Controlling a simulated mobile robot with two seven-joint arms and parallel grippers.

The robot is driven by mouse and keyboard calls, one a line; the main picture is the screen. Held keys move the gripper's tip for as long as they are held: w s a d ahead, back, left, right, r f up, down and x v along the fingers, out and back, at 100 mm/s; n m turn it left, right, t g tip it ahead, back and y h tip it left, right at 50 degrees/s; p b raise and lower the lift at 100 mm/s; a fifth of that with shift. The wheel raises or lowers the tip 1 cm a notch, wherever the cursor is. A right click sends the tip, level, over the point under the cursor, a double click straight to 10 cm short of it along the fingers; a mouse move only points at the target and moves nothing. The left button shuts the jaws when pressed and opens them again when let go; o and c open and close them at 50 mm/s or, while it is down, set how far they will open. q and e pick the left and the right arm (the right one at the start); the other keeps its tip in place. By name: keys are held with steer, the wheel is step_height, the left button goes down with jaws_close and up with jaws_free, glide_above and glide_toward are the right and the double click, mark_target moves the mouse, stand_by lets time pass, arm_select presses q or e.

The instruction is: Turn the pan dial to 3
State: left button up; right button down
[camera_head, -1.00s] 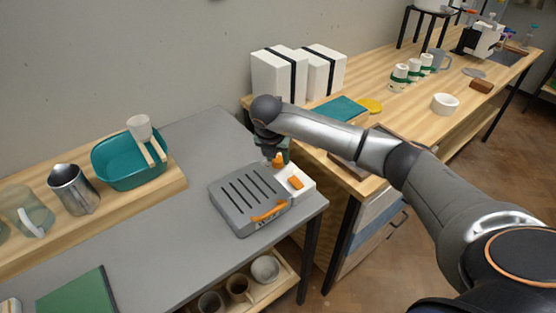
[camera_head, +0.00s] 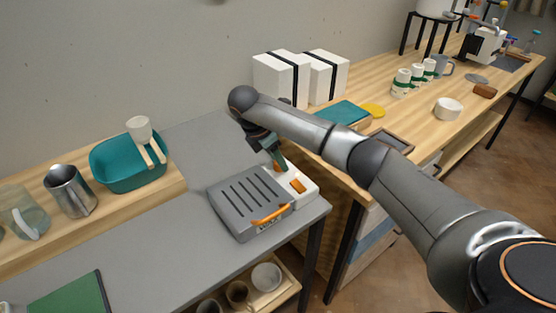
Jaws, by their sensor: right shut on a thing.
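The pan (camera_head: 248,200) is a grey slotted appliance with an orange front handle (camera_head: 272,215) and a white control strip (camera_head: 306,195) along its right side. It sits at the right end of the grey table. My right gripper (camera_head: 279,165) reaches down at the back of the white strip and is shut on the orange pan dial, of which only a sliver shows under the fingers. The dial's mark and numbers cannot be read. An orange switch (camera_head: 298,186) lies in front of the gripper on the same strip. My left gripper is not in view.
A teal basin (camera_head: 125,172), a metal pitcher (camera_head: 70,190) and a glass jug (camera_head: 22,212) stand on a wooden shelf at left. White boxes (camera_head: 275,80) stand behind on the wooden bench (camera_head: 400,120).

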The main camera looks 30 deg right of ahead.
stand_by(0.4)
steer(key=c, duration=0.7)
jaws_free()
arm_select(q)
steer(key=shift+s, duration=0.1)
arm_select(e)
steer(key=shift+r, duration=0.1)
steer(key=shift+a+r, duration=0.15)
steer(key=shift+r, duration=0.15)
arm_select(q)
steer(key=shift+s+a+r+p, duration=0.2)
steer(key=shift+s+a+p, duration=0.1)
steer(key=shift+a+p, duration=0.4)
arm_select(e)
steer(key=v, duration=1.1)
steer(key=shift+r, duration=0.3)
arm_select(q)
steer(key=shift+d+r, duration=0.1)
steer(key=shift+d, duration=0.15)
arm_select(e)
steer(key=shift+a, duration=0.1)
